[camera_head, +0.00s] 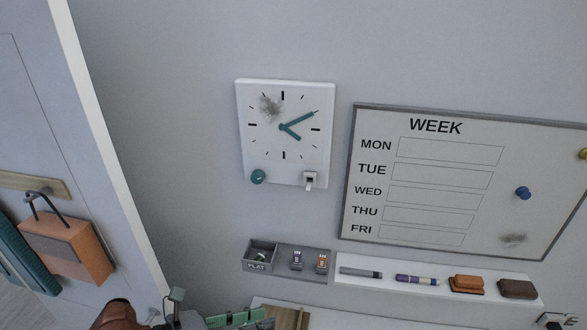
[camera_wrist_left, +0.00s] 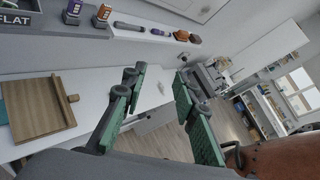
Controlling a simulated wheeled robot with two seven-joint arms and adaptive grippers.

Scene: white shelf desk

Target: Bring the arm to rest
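My left gripper (camera_head: 235,318) shows only in part at the bottom edge of the head view, as green finger pieces below the grey tray. In the left wrist view its two green fingers (camera_wrist_left: 157,90) stand well apart with nothing between them. It is open and empty, over the white desk edge and open floor. My right gripper shows in neither view.
A wooden board (camera_wrist_left: 38,108) lies on the white desk (camera_wrist_left: 90,88). A wall clock panel (camera_head: 285,170), a week whiteboard (camera_head: 440,180) and a white ledge (camera_head: 500,272) with markers and erasers are on the wall. An orange bag (camera_head: 80,255) hangs at left.

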